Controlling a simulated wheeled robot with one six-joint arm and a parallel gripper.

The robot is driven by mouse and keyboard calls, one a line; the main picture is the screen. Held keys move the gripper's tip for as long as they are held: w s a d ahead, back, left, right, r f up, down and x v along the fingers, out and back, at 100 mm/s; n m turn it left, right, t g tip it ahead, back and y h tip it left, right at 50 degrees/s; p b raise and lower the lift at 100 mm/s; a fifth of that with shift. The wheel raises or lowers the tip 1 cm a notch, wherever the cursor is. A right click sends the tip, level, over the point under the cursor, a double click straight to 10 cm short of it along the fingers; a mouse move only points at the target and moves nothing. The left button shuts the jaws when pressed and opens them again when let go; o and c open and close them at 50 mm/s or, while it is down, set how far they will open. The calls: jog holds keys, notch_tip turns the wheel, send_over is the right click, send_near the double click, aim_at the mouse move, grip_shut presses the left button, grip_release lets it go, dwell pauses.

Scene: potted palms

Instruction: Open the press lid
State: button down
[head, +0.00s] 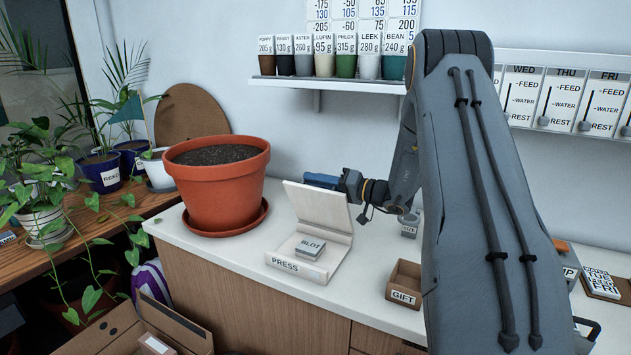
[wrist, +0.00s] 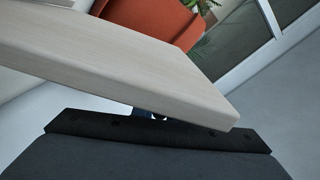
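The press (head: 330,262) is a pale base on the white counter, with a "PRESS" label on its front. Its lid (head: 317,205) stands raised at the back, tilted up from the base. A grey block labelled "BLOT" (head: 309,249) sits on the base. My gripper (head: 322,180) is at the lid's upper right edge, its blue end partly behind the lid. In the wrist view the lid (wrist: 120,65) crosses the picture as a pale board and hides most of the fingers. I cannot tell whether the gripper touches the lid or is open.
A terracotta pot (head: 222,185) of soil stands on its saucer close left of the press. An open "GIFT" box (head: 404,285) stands to the right. A shelf (head: 330,84) of labelled cups hangs above. The counter front between press and gift box is clear.

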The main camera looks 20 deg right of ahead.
jog(key=shift+d+f, duration=0.1)
jog(key=shift+m, duration=0.6)
jog(key=w+d+b, duration=0.1)
jog(key=d+b, duration=0.1)
jog(key=b, duration=0.1)
jog(key=w+d+b, duration=0.2)
jog(key=b, duration=0.2)
jog(key=shift+w, duration=0.15)
jog(key=shift+f, duration=0.1)
jog(key=c, duration=1.8)
grip_release()
jog(key=shift+d, duration=0.1)
jog(key=b+v, duration=0.2)
jog(key=v, duration=0.5)
jog(key=shift+s+d, duration=0.2)
jog(key=shift+s, duration=0.05)
